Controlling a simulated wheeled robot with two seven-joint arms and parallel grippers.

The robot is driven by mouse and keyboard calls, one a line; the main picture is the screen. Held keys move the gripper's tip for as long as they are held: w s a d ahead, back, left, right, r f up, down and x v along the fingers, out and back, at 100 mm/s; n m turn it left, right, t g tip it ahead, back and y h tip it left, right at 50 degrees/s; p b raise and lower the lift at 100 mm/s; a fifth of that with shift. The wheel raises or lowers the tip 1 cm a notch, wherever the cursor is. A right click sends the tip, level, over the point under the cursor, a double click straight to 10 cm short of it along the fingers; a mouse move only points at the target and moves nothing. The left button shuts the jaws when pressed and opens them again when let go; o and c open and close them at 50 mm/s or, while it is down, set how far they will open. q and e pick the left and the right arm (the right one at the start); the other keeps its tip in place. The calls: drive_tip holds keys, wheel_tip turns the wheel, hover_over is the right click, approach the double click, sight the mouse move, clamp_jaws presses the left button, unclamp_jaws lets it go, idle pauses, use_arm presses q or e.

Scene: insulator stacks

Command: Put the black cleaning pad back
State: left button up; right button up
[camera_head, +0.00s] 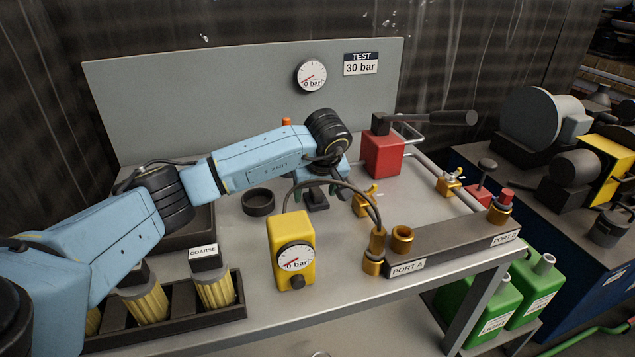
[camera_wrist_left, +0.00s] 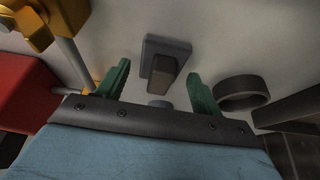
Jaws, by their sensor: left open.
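A dark block with a raised grip on a flat grey base, which looks like the cleaning pad (camera_wrist_left: 165,68), lies on the grey bench top. In the head view the pad (camera_head: 317,203) shows only partly below my left gripper (camera_head: 316,188). In the left wrist view the green fingers of my left gripper (camera_wrist_left: 160,82) are spread apart, one on each side of the pad's grip. They hold nothing; I cannot tell how far above the pad they are. My right gripper is out of view.
A black ring (camera_head: 258,202) stands beside the pad. The yellow gauge box (camera_head: 290,250) and its hose are in front, the red block (camera_head: 382,154) to the right. A dark tray (camera_head: 226,310) holds yellow "COARSE" filters at front left. The manifold (camera_head: 450,244) lies at front right.

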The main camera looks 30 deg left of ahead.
use_arm(q)
drive_tip(key=p+v, duration=0.3)
drive_tip(key=v, duration=0.9)
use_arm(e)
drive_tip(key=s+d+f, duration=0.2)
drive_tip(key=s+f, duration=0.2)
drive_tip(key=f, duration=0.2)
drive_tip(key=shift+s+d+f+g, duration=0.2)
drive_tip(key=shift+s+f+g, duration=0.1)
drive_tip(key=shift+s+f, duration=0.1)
use_arm(q)
drive_tip(key=shift+r, duration=0.1)
